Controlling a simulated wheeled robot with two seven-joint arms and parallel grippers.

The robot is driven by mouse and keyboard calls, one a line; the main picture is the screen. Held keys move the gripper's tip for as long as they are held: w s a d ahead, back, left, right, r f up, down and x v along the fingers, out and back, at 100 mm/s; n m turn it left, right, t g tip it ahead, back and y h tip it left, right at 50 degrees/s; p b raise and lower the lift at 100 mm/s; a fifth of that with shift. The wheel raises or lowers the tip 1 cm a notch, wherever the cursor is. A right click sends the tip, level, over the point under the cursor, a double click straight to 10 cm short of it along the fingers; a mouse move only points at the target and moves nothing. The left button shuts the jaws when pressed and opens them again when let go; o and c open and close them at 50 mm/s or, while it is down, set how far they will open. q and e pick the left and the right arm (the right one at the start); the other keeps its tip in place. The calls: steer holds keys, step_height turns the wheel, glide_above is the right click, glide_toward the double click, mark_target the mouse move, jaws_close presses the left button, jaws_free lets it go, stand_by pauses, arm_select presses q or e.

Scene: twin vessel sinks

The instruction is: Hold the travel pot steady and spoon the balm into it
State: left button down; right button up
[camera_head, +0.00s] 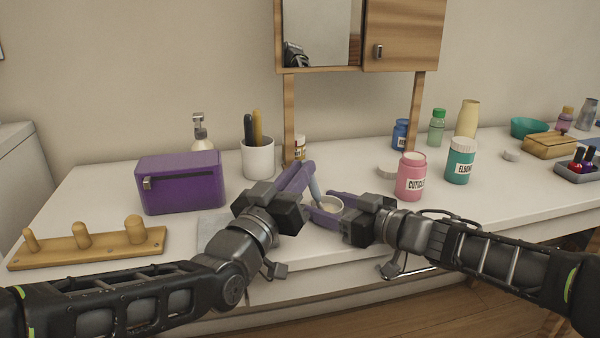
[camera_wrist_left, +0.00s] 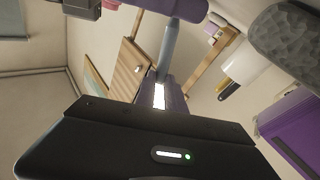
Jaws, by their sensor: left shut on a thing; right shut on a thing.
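A small pale round pot (camera_head: 329,206) is near the front of the counter, between the purple fingers of my right gripper (camera_head: 328,207), which is shut on it. My left gripper (camera_head: 306,176) is just above and left of the pot, shut on a slim blue-grey tool (camera_head: 315,187) that points down toward it. The tool's handle also shows in the left wrist view (camera_wrist_left: 169,48). Its lower end meets the pot's rim area, and I cannot tell whether it touches. A pink jar (camera_head: 411,178) labelled "CUTICLE" stands right of my right gripper.
A purple box (camera_head: 181,183) and a wooden peg rack (camera_head: 88,246) are at the left. A white cup (camera_head: 258,158) holds dark and yellow items. Cabinet posts stand behind.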

arm_select(q)
steer(key=shift+d, duration=0.15)
steer(key=shift+w+d, duration=0.2)
steer(key=shift+d, duration=0.3)
steer(key=shift+w+d, duration=0.2)
steer(key=shift+d, duration=0.3)
steer(key=shift+f, duration=0.1)
steer(key=shift+s+a, duration=0.2)
steer(key=shift+a, duration=0.4)
steer(key=shift+s+a, duration=0.2)
steer(key=shift+a, duration=0.35)
steer(key=shift+d, duration=0.1)
steer(key=shift+w+d, duration=0.2)
steer(key=shift+d, duration=0.35)
steer(key=shift+w+d, duration=0.2)
steer(key=shift+d, duration=0.3)
